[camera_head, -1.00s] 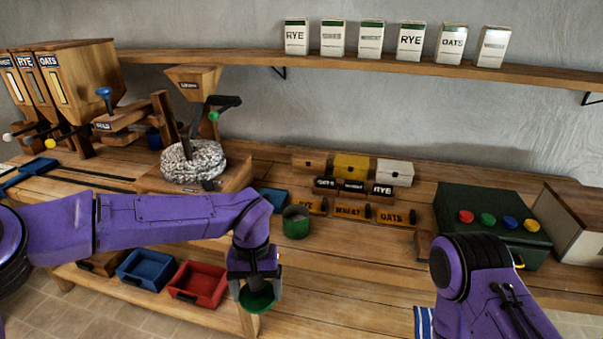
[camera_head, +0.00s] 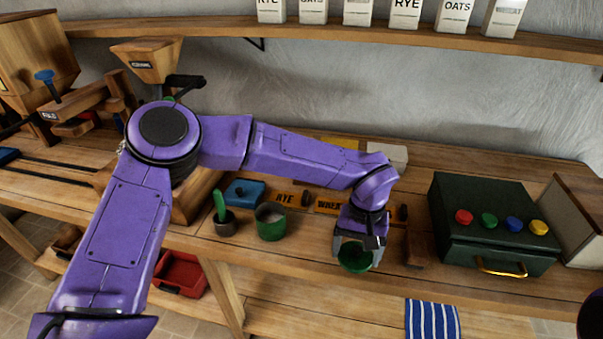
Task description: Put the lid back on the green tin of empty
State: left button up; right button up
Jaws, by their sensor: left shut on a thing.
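The green tin (camera_head: 270,222) stands upright on the bench with its top open and something pale inside. My left gripper (camera_head: 358,251) points down to the right of the tin, shut on the round green lid (camera_head: 355,261). The lid is clear of the tin, over the front part of the bench; I cannot tell whether it touches the wood. The fingers hide part of its rim. My right gripper is out of view; only a purple piece of my right arm shows at the lower right corner.
A small pot with a green handle (camera_head: 222,216) and a blue box (camera_head: 245,192) stand left of the tin. The RYE block (camera_head: 288,199) is behind it. A dark green box with coloured knobs (camera_head: 492,215) stands right. A striped cloth (camera_head: 432,318) hangs in front.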

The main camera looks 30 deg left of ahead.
pick_arm(q)
jog(key=w+a+r+n+t+p, duration=0.1)
jog(key=a+r+n+p, duration=0.3)
jog(key=a+n, duration=1.05)
jog(key=w+a+r+n+t+p, duration=0.2)
jog(key=a+r+n+p, duration=0.5)
jog(key=n, duration=1.3)
notch_tip(320, 180, down, 9)
jog(key=a+n+b, duration=0.2)
jog(key=b, duration=0.6)
jog(key=shift+s+a, duration=0.15)
jog(key=shift+a, duration=0.05)
jog(key=shift+r, duration=0.1)
jog(key=shift+f, duration=0.25)
